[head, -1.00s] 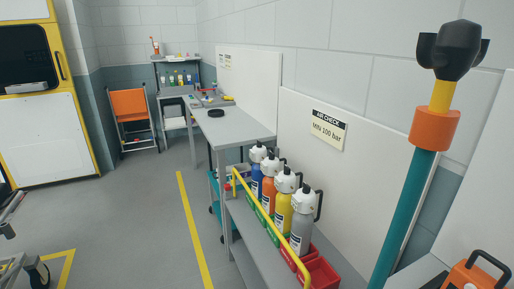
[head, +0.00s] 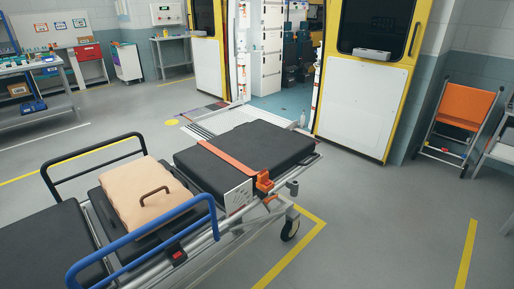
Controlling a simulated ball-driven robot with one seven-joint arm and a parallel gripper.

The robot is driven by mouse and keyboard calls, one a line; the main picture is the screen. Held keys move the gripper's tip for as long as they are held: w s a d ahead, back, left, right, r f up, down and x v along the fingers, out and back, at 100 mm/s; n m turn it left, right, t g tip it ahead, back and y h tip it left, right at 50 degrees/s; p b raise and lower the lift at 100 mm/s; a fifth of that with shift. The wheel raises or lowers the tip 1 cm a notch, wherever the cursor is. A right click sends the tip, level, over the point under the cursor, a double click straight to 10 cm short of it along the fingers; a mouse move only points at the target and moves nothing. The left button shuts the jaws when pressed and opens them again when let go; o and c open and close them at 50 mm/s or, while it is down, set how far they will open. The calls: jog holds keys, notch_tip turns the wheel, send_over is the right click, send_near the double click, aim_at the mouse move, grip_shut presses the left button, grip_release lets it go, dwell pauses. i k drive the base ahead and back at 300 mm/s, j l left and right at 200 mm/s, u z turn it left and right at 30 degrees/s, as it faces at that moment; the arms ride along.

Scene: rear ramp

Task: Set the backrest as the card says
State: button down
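A stretcher (head: 225,257) stands in the foreground with black padded sections. The far padded section (head: 245,150) lies about flat, with an orange strap (head: 230,160) across it and an orange buckle (head: 264,182) at its near edge. It looks like the backrest, but I cannot be sure. A white plate with fan-like marks (head: 238,198) hangs at the near side below it; its marks are too small to read. A beige pad (head: 146,190) with a dark handle (head: 154,195) lies on the middle section. No clearly readable card shows. My gripper is not in view.
A blue side rail (head: 143,243) stands along the stretcher's near side and a black rail (head: 92,152) along the far side. A yellow-framed vehicle doorway with a ramp (head: 228,120) is behind. An orange folding chair (head: 463,107) stands at right.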

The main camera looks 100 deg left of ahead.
aim_at(259, 145)
jog(key=u, duration=2.6)
jog(key=i+l, duration=0.15)
jog(key=i, duration=0.3)
jog(key=i+l, duration=0.2)
jog(key=i, duration=0.3)
jog(key=i+l, duration=0.15)
jog(key=i, duration=0.3)
jog(key=i+l, duration=0.2)
jog(key=i, duration=0.25)
jog(key=z, duration=0.05)
